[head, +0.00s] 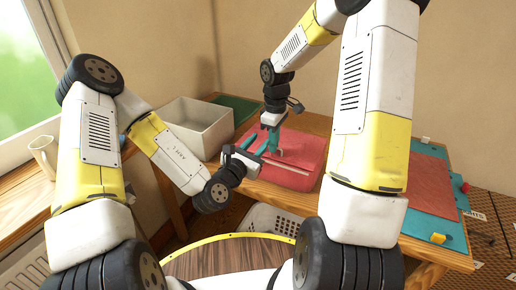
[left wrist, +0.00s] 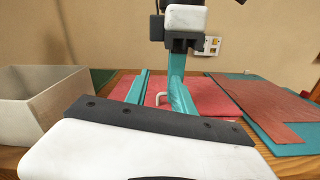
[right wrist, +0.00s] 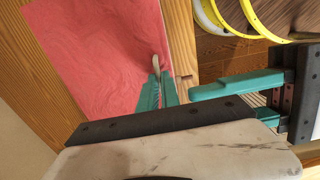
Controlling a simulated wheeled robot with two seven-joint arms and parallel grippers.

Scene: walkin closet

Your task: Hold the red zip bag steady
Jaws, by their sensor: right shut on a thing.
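The red zip bag (head: 300,150) lies flat on the wooden table; it also shows in the left wrist view (left wrist: 215,98) and the right wrist view (right wrist: 95,50). My right gripper (head: 277,152) points down at the bag's near part. Its teal fingers are shut on a small pale zip pull (right wrist: 156,63) at the bag's edge. My left gripper (left wrist: 160,92) is level with the near edge of the bag. Its teal fingers are apart, with nothing seen held between them. The exact contact at the right fingertips is partly hidden.
A grey-white open bin (head: 195,125) stands to the left of the bag, with a green item (head: 238,108) behind it. A red sheet on a teal board (head: 430,185) lies at the right. A white basket (head: 270,219) is below the table edge. A mug (head: 43,155) stands by the window.

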